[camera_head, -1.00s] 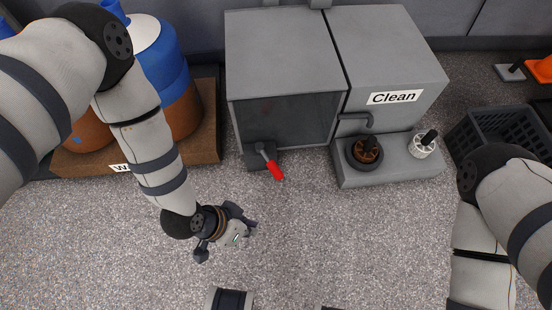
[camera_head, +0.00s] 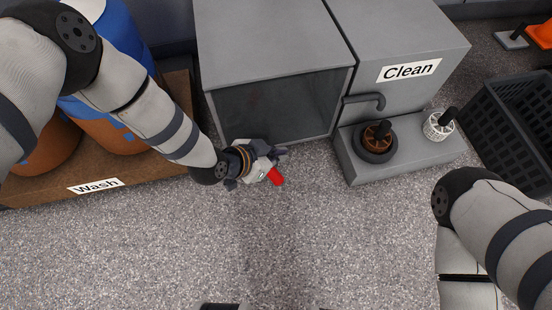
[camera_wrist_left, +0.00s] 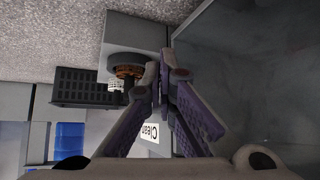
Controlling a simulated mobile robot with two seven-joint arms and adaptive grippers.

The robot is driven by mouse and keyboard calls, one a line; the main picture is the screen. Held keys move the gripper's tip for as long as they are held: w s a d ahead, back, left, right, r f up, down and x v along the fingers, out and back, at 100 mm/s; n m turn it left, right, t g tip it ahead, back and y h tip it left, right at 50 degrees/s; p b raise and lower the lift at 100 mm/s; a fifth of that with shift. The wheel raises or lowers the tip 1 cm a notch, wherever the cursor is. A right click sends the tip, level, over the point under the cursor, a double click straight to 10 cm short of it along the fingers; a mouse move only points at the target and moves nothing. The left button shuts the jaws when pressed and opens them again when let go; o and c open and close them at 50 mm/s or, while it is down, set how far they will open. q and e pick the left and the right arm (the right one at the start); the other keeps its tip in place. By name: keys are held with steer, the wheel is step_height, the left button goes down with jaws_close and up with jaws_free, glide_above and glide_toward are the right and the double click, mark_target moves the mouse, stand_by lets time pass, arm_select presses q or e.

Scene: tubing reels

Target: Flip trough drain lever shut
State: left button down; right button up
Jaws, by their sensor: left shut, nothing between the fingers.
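The red handle of the drain lever (camera_head: 275,176) shows at the front of the grey trough (camera_head: 283,118), low on its left side. The rest of the lever is hidden behind my left gripper (camera_head: 279,159), which is at the lever in the head view. I cannot tell whether it touches the lever. The left wrist view shows the gripper's fingers (camera_wrist_left: 162,85) shut with nothing between them, and the lever cannot be made out there. Of my right arm, only links show at the right edge of the head view; its gripper is out of view.
A grey "Clean" unit (camera_head: 402,72) with a ledge holding a dark reel (camera_head: 376,142) and a white reel (camera_head: 439,124) stands right of the trough. A dark crate (camera_head: 515,130) is at far right. Blue and brown barrels stand on the "Wash" platform (camera_head: 150,170). The front floor is clear.

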arm_select(q)
steer(key=b+x, duration=0.4)
steer(key=x, duration=0.4)
steer(key=s+a, duration=0.3)
steer(key=shift+a+f, duration=0.1)
steer(key=shift+f, duration=0.2)
arm_select(e)
steer(key=f, duration=0.1)
steer(key=s+f, duration=0.1)
steer(key=f, duration=0.1)
steer(key=shift+g, duration=0.4)
steer(key=shift+a, duration=0.1)
